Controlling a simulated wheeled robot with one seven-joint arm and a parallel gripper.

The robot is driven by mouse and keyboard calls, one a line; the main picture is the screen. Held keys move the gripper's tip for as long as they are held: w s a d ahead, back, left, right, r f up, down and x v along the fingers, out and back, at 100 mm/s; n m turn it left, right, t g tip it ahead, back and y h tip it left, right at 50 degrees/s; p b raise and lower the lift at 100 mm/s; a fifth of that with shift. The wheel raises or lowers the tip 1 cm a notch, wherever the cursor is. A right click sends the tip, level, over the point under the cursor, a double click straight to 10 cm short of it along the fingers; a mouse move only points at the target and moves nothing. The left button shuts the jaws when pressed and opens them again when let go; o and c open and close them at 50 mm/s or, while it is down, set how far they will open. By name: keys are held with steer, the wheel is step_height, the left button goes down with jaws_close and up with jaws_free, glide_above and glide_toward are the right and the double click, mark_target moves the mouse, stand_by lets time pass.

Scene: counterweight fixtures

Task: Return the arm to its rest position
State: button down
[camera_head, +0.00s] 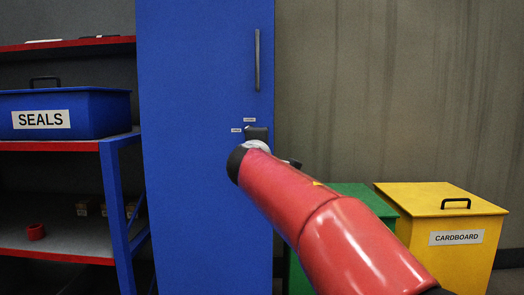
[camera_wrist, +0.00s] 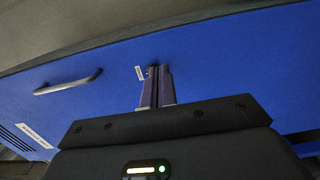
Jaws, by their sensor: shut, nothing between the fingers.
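My red arm (camera_head: 300,205) reaches forward from the lower right toward the tall blue cabinet (camera_head: 195,110). In the wrist view my gripper (camera_wrist: 158,72) is shut and empty, its two fingers side by side. The fingers point at the blue cabinet front (camera_wrist: 220,60). Their tips are close to a small white label (camera_wrist: 139,72); I cannot tell whether they touch the cabinet. In the head view the wrist hides most of my gripper. A small dark part (camera_head: 257,133) shows just above the wrist, below small labels; I cannot tell what it is.
The cabinet has a vertical bar handle (camera_head: 257,60). At right stand a green bin (camera_head: 360,195) and a yellow CARDBOARD bin (camera_head: 440,198), partly behind my arm.

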steer(key=s+d+f+m+g+h+p, duration=0.1)
steer(key=s+d+f+m+g, duration=0.15)
steer(key=s+d+f, duration=0.35)
steer(key=s+d+f+m+g+p, duration=0.15)
steer(key=s+d+m, duration=0.25)
steer(key=s, duration=0.4)
steer(key=s+d+f+m+g+h, duration=0.1)
steer(key=s+d+f+m+g, duration=0.2)
steer(key=s+d+f, duration=0.3)
steer(key=s+f+m+g+y+p, duration=0.1)
steer(key=s+f+m+g+y, duration=0.1)
steer(key=s+f, duration=0.5)
steer(key=s+a+f+m+g+y+p, duration=0.1)
steer(key=s+f+m, duration=0.4)
steer(key=s, duration=0.8)
step_height(320, 180, down, 2)
steer(key=shift+f+g+y, duration=0.25)
steer(key=shift+g+y, duration=0.35)
steer(key=shift+g, duration=0.5)
steer(key=shift+a, duration=0.1)
